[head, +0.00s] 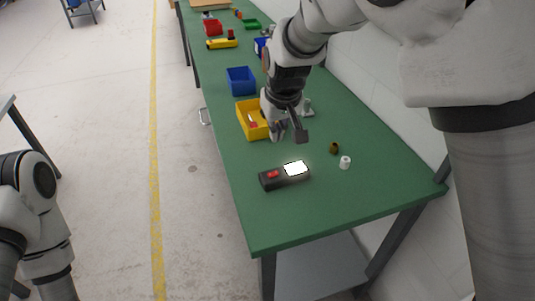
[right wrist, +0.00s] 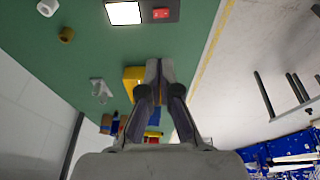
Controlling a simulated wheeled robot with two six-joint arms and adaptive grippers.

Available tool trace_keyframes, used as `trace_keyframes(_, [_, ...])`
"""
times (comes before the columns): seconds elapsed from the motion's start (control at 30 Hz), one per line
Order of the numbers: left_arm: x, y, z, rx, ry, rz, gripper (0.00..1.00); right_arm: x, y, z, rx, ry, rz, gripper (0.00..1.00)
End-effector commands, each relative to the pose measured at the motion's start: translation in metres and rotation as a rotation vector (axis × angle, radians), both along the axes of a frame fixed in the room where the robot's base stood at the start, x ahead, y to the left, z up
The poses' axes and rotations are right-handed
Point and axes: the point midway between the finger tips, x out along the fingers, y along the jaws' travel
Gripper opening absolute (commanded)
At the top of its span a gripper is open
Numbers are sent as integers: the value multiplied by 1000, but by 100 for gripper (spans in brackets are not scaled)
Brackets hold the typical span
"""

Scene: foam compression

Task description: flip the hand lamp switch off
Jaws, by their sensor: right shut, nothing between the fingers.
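The hand lamp (head: 275,179) lies on the green table near its front left edge. It has a dark body, a red switch (head: 272,174) on its left part and a bright, lit white panel (head: 296,168) on its right part. In the right wrist view the lit panel (right wrist: 124,13) and the red switch (right wrist: 161,14) show at the top. My right gripper (head: 291,139) is shut and empty, above the table and behind the lamp, apart from it. It also shows in the right wrist view (right wrist: 158,66). My left gripper is out of view; only part of the left arm shows.
A yellow bin (head: 243,124) stands just behind the right gripper, with a blue bin (head: 240,81) beyond it. A white roll (head: 345,162) and a small brown piece (head: 334,148) lie right of the lamp. The green table (head: 330,198) is clear in front of the lamp.

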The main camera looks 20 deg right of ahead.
Motion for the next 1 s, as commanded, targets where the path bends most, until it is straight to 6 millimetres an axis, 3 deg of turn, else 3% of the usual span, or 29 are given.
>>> trace_keyframes(0.37, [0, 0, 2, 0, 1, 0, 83, 2, -1, -10, 0, 3, 0, 0])
trace_keyframes(0.8, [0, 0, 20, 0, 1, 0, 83, 27, -2, -95, 0, 6, 0, 0])
trace_keyframes(1.0, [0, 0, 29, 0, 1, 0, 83, 28, -6, -127, 0, 4, 0, 0])
